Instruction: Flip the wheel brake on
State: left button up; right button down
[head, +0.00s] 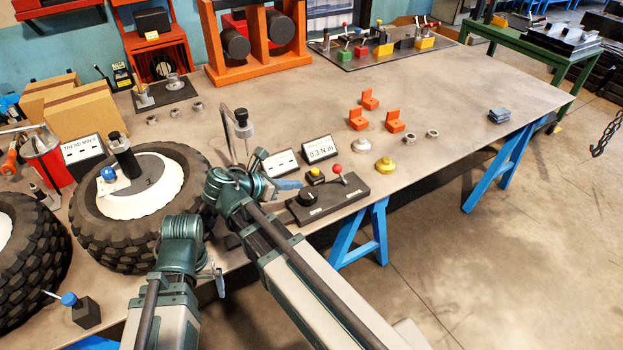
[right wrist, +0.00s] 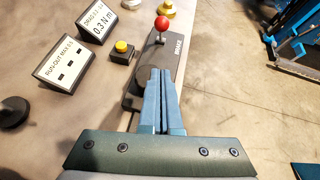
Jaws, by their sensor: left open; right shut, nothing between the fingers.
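The wheel brake (head: 330,197) is a long black base on the table's front edge, with a short metal lever topped by a red ball (head: 337,169). In the right wrist view the brake base (right wrist: 172,62) carries a "BRAKE" label, and its red ball (right wrist: 162,22) stands at the far end, nearly upright. My right gripper (right wrist: 161,70) is shut and empty, its blue fingers over the near part of the base, pointing at the lever and apart from the ball. My left gripper (head: 217,282) shows only partly beside my left arm, near the table's front edge; its fingertips are unclear.
A yellow button (head: 315,173) on a black box and two sign blocks stand behind the brake. A gold knobbed disc (head: 384,165) sits to its right. A tyred wheel (head: 100,235) lies at left. Open floor lies beyond the front edge.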

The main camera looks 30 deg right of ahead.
aim_at(316, 192)
jog(key=b+x, duration=0.5)
jog(key=x, duration=0.5)
jog(key=shift+a+f, duration=0.1)
jog(key=shift+f, duration=0.1)
jog(key=shift+w+d+r+p, duration=0.1)
jog(key=shift+d+r+p, duration=0.2)
jog(key=shift+d, duration=0.25)
jog(key=shift+w+d+r+p, duration=0.15)
jog(key=shift+d+r+p, duration=0.2)
jog(key=shift+d, duration=0.15)
jog(key=shift+w+d+r, duration=0.15)
jog(key=shift+w+d, duration=0.05)
jog(key=shift+d, duration=0.5)
